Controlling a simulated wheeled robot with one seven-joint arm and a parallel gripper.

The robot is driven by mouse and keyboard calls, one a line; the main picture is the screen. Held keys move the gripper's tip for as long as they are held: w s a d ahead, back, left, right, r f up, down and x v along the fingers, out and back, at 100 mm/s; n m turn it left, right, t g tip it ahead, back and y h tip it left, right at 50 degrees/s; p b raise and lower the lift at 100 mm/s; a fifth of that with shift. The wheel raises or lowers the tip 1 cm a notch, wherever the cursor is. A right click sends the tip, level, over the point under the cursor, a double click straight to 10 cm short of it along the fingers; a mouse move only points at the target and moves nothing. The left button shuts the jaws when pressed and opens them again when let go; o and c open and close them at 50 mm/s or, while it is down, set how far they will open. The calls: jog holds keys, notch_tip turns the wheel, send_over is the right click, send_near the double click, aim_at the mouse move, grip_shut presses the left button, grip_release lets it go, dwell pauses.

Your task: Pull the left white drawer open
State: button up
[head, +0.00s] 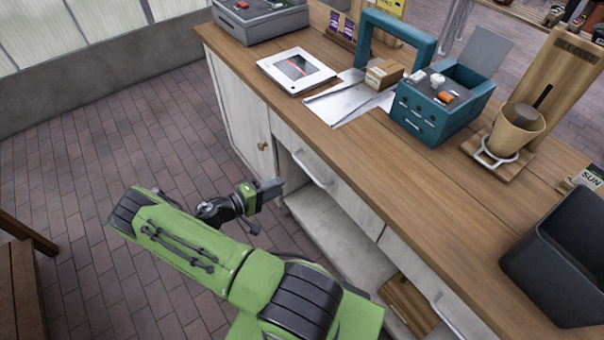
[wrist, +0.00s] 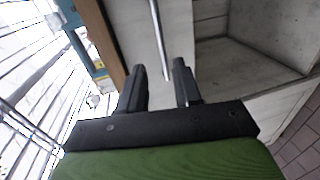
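The left white drawer (head: 337,186) is in the counter's front, just under the wooden top, and looks shut. Its pale bar handle (head: 314,172) runs along the front. In the wrist view the drawer front (wrist: 180,38) is straight ahead, and the handle (wrist: 157,35) reaches down between my fingertips. My gripper (head: 272,189) is at the left of the handle in the head view. In the wrist view my gripper (wrist: 160,68) is open, one finger on each side of the handle's near end. Neither finger clearly touches it.
Below the drawer is an open shelf (head: 330,228). A cabinet door with a round knob (head: 262,146) is to the left. Another drawer (head: 425,272) with a handle is to the right. The wooden countertop (head: 345,145) overhangs the fronts. The brick floor (head: 120,150) at left is clear.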

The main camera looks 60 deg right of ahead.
aim_at(309, 174)
jog(key=x, duration=1.3)
jog(key=shift+s, duration=0.1)
jog(key=shift+r, duration=0.1)
grip_shut()
